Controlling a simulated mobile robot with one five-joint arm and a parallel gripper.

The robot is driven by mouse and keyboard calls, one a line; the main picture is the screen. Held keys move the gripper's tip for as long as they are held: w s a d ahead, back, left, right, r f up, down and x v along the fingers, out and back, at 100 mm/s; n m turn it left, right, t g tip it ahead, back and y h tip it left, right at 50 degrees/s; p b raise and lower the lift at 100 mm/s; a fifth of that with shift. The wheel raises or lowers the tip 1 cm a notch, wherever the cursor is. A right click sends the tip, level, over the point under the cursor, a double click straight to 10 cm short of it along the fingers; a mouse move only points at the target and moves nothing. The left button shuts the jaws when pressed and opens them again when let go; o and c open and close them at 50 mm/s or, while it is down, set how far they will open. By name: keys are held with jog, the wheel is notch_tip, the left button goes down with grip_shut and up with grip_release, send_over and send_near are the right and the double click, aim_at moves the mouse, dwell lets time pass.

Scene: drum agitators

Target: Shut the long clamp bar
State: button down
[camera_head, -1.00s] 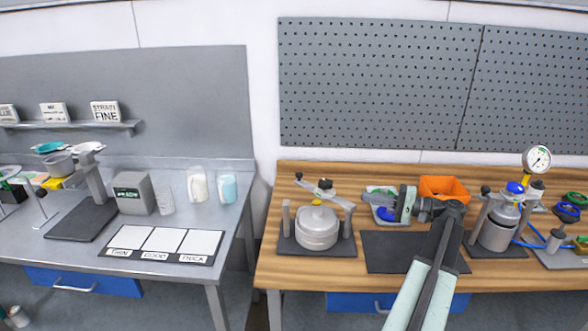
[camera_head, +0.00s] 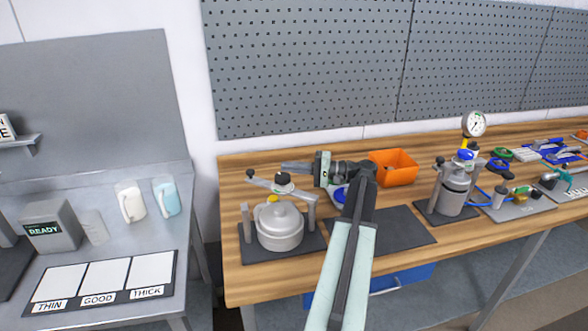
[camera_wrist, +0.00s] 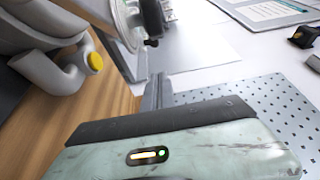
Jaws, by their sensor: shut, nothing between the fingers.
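The long clamp bar (camera_head: 268,187) is a grey bar above the squat metal pot (camera_head: 280,228) on the wooden bench. It slopes up to the left from the right post (camera_head: 311,212), with a black ball at its raised end and a black knob near its middle. The shorter left post (camera_head: 246,222) stands free below the raised end. My gripper (camera_head: 285,167) is shut and empty, pointing left, just above the knob in the head view; whether it touches the bar cannot be told. In the wrist view the shut fingers (camera_wrist: 155,95) show beside a pale, black-knobbed part.
An orange bin (camera_head: 393,168) stands right of my wrist. A second pot (camera_head: 453,192) with a gauge stands farther right. The metal table (camera_head: 195,240) at left holds jugs and cards.

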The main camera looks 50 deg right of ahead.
jog(key=w+a, duration=0.5)
jog(key=a, duration=0.1)
jog(key=shift+w, duration=0.15)
